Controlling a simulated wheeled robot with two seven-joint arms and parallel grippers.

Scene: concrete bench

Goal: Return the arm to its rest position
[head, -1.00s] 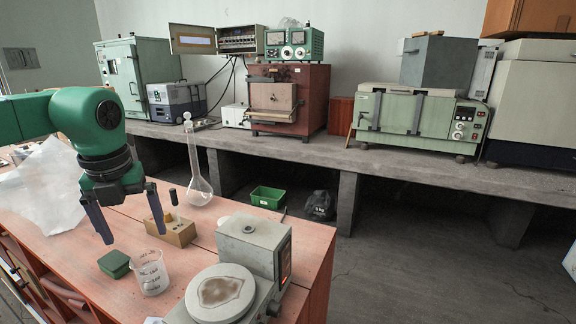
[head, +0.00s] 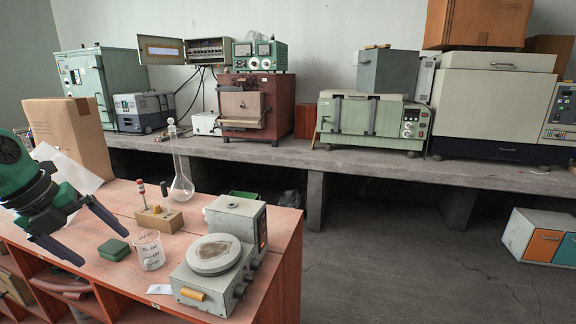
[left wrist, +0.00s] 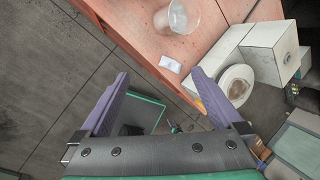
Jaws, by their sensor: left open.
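My left gripper (head: 104,248) is at the left of the head view, tilted, with its two dark fingers spread and nothing between them. It is in front of the wooden bench (head: 270,262), apart from the things on it. In the left wrist view the open fingers (left wrist: 160,73) point toward the bench edge, with grey floor below on the left. My right gripper is in neither view.
A cardboard box (head: 72,130) stands behind my arm. The floor at right (head: 400,270) is mostly clear.

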